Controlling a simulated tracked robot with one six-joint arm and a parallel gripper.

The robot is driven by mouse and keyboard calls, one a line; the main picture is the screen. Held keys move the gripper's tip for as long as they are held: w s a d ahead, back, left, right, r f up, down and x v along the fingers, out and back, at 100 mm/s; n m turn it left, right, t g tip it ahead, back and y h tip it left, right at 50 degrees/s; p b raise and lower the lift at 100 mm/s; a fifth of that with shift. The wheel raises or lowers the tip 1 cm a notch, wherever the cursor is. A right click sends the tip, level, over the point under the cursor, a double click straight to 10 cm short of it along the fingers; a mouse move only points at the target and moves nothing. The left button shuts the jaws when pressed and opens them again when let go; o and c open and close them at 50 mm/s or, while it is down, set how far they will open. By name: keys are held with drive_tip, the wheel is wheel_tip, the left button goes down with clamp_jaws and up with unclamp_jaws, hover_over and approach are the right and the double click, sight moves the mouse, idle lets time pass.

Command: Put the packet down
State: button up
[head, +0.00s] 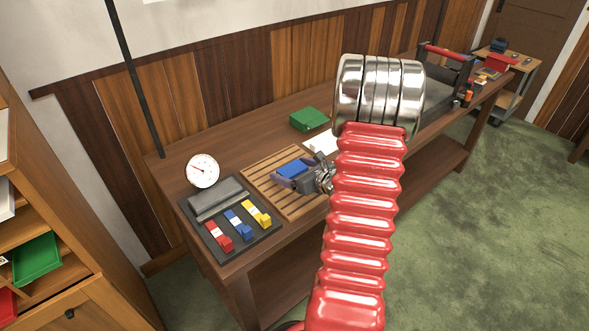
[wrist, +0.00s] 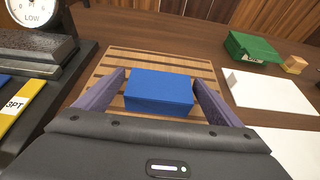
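The packet (wrist: 158,92) is a small blue block, seen in the wrist view between the two purple-grey fingers of my gripper (wrist: 160,82). The fingertips lie close against its left and right sides, and my gripper looks shut on it. In the head view the blue packet (head: 293,169) and my gripper (head: 290,178) are over a slatted wooden board (head: 255,179). The packet is on or just above the slats; its underside is hidden, so contact is unclear. My red ribbed arm hides the board's right part.
A dark tray (head: 231,246) with red, blue and yellow pieces and a dial gauge (head: 202,171) stand to the left. Bare slats surround the packet.

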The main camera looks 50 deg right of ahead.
drive_tip(key=shift+r, duration=0.1)
drive_tip(key=v, duration=1.2)
drive_tip(key=shift+a, duration=0.1)
idle(0.7)
drive_tip(key=w+a+r+n+g+y, duration=0.1)
drive_tip(key=a+r+n+g+y, duration=0.1)
drive_tip(key=a+n, duration=0.5)
drive_tip(key=w+a+r+n+g+y, duration=0.1)
drive_tip(key=w+a+r+n+y, duration=0.2)
drive_tip(key=a, duration=0.8)
drive_tip(key=a+r+n+g+y, duration=0.2)
drive_tip(key=a+n, duration=0.4)
drive_tip(key=a, duration=0.2)
drive_tip(key=s+a+r+n+g+h, duration=0.1)
drive_tip(key=s+a+r+n, duration=0.3)
drive_tip(key=n, duration=0.6)
drive_tip(key=s+a+r+n+g+h, duration=0.1)
drive_tip(key=s+a+r+n+h, duration=0.3)
drive_tip(key=s+a+n, duration=0.3)
drive_tip(key=a+n, duration=0.1)
drive_tip(key=n, duration=0.3)
drive_tip(key=shift+s+g+h, duration=0.25)
drive_tip(key=shift+g+h, duration=0.05)
drive_tip(key=shift+g, duration=0.1)
